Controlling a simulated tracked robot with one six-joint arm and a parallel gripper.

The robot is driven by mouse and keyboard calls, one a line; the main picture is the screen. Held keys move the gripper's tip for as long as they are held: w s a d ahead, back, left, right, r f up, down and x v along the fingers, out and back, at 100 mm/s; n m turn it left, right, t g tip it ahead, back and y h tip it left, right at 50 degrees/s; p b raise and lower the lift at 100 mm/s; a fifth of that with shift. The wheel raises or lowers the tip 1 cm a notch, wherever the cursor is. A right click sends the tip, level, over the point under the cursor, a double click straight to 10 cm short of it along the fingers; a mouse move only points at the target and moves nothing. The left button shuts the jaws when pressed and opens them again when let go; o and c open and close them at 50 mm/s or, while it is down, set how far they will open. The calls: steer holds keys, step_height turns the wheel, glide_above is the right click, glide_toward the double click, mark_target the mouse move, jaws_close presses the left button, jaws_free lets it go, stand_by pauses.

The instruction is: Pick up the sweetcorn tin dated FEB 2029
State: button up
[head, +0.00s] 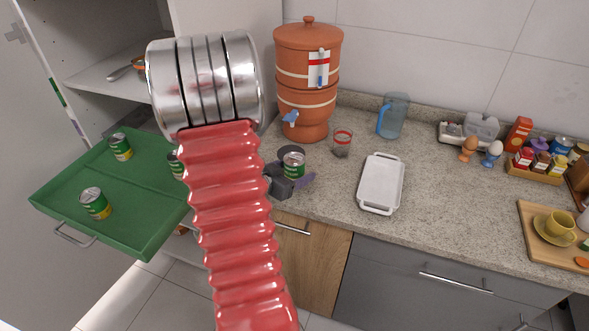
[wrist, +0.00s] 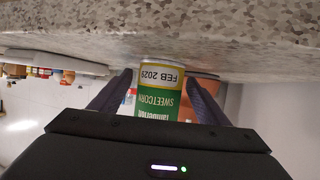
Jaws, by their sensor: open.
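The sweetcorn tin (wrist: 160,92) has a green, yellow and white label reading SWEETCORN and FEB 2029, upside down in the wrist view. It also shows in the head view (head: 293,163) at the counter's left part, with a silver lid. My gripper (wrist: 160,76) is open, with one finger on each side of the tin. A gap shows at the left finger; contact on the right side is unclear. In the head view my gripper (head: 290,184) is partly hidden behind my red arm. Other similar tins stand on the green tray: one at the back (head: 120,147), one in front (head: 95,203), one half hidden by my arm (head: 175,165).
The green tray (head: 150,238) is at the left. Behind the tin are a terracotta water filter (head: 307,100) and a red-banded glass (head: 342,142). A white dish (head: 381,184) and a blue jug (head: 393,115) stand to the right.

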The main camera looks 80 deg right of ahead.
steer(key=shift+c, duration=0.6)
steer(key=c, duration=1.2)
